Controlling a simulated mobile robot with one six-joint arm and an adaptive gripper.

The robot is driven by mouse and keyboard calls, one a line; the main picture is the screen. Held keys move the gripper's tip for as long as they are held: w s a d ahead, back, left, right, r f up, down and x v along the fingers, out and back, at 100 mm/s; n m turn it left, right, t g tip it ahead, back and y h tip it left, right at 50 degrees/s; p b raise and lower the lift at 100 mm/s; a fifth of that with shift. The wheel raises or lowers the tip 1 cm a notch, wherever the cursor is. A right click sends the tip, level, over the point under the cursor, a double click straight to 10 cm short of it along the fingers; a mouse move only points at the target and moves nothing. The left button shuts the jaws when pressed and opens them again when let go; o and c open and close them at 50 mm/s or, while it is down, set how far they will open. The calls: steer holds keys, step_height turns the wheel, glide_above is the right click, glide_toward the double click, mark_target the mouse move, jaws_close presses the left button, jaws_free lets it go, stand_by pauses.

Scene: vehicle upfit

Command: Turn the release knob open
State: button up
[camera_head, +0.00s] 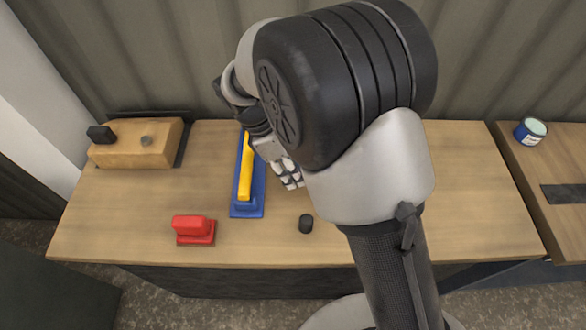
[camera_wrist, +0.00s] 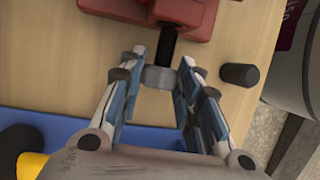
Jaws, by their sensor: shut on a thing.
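In the wrist view a small grey knob (camera_wrist: 160,78) sits at the end of a short black shaft (camera_wrist: 168,47). The shaft comes out of a red fixture (camera_wrist: 190,14) at the top edge. My gripper (camera_wrist: 160,76) has its two fingertips closed on the sides of the grey knob. In the head view my gripper (camera_head: 291,180) points down over the table, just right of the blue base. There my arm hides the knob and the red fixture behind it. The knob's turn angle cannot be told.
A blue base (camera_head: 247,210) with a yellow bar (camera_head: 246,165) lies left of my gripper. A black cylinder (camera_head: 306,224) stands nearby. A red block (camera_head: 193,230) and a wooden block (camera_head: 120,157) are further left. A can (camera_head: 530,132) stands far right.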

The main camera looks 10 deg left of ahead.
steer(key=c, duration=0.4)
steer(key=shift+o, duration=0.2)
steer(key=shift+s, duration=0.1)
steer(key=t+b, duration=0.1)
steer(key=t+y+b, duration=0.1)
steer(key=t, duration=0.1)
steer(key=shift+s+f+m+b, duration=0.1)
steer(key=shift+s+m+b, duration=0.15)
steer(key=shift+m+b, duration=0.05)
steer(key=shift+s+d+m+t+b, duration=0.15)
steer(key=shift+m+t+b, duration=0.2)
steer(key=shift+t, duration=0.85)
steer(key=o, duration=1.1)
steer(key=shift+c, duration=0.2)
